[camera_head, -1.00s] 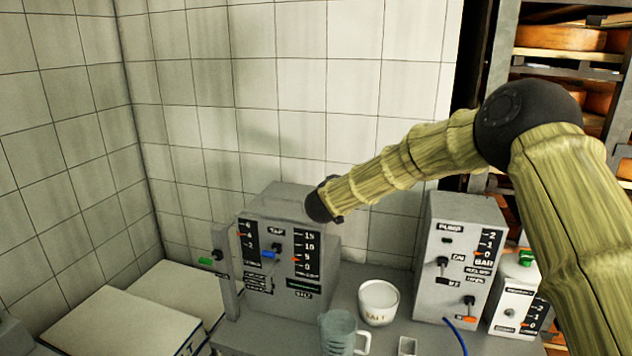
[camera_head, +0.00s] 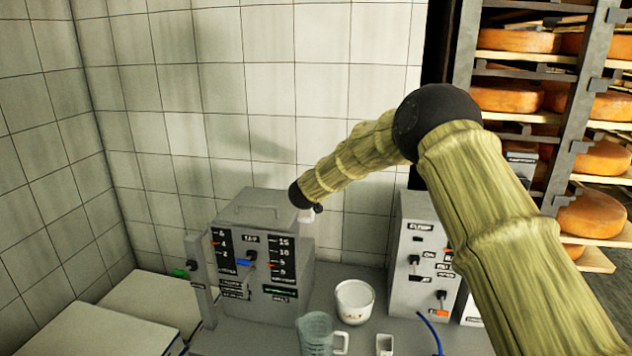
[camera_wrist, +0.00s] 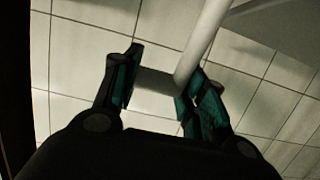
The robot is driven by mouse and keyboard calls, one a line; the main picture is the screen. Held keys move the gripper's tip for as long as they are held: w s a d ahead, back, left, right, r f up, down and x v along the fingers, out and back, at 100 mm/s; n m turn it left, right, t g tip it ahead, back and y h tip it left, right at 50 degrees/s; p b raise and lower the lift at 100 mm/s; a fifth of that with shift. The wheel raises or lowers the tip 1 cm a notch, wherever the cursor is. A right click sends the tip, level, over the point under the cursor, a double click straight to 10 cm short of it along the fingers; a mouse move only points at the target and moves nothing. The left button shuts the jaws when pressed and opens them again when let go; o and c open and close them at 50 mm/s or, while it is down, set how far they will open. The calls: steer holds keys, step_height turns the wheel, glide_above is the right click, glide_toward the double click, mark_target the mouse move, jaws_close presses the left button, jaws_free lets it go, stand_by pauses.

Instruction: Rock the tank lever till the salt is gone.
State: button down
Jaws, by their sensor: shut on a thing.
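The grey tank (camera_head: 262,208) stands against the tiled wall, with scales, a TAP label and a blue-tipped lever (camera_head: 243,262) on its front. A green-tipped lever (camera_head: 180,272) sticks out left of a post beside it. A white pot (camera_head: 354,303) stands right of the tank; its label reads SALT in the earlier frame. My gripper (camera_wrist: 155,85) is shut on a grey crosspiece (camera_wrist: 153,83) joined to a pale rod (camera_wrist: 204,38). In the head view, a small pale part (camera_head: 306,215) shows under my arm's dark end, by the tank's upper right; the fingers are mostly hidden.
A clear jug (camera_head: 315,328) and a small open cup (camera_head: 384,344) stand in front of the pot. A grey pump box (camera_head: 408,258) with levers and a blue hose (camera_head: 430,330) is at right. Pale lidded boxes (camera_head: 85,335) are at lower left. Cheese racks (camera_head: 510,100) stand at right.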

steer(key=shift+w+d, duration=0.3)
steer(key=shift+r, duration=0.1)
steer(key=c, duration=1.2)
jaws_free()
steer(key=shift+c, duration=0.2)
steer(key=o, duration=0.4)
steer(key=shift+w+d, duration=0.1)
steer(key=shift+c, duration=0.2)
steer(key=shift+s+a, duration=0.25)
steer(key=shift+a, duration=0.05)
steer(key=v, duration=1.1)
steer(key=shift+s, duration=0.25)
steer(key=shift+d, duration=0.1)
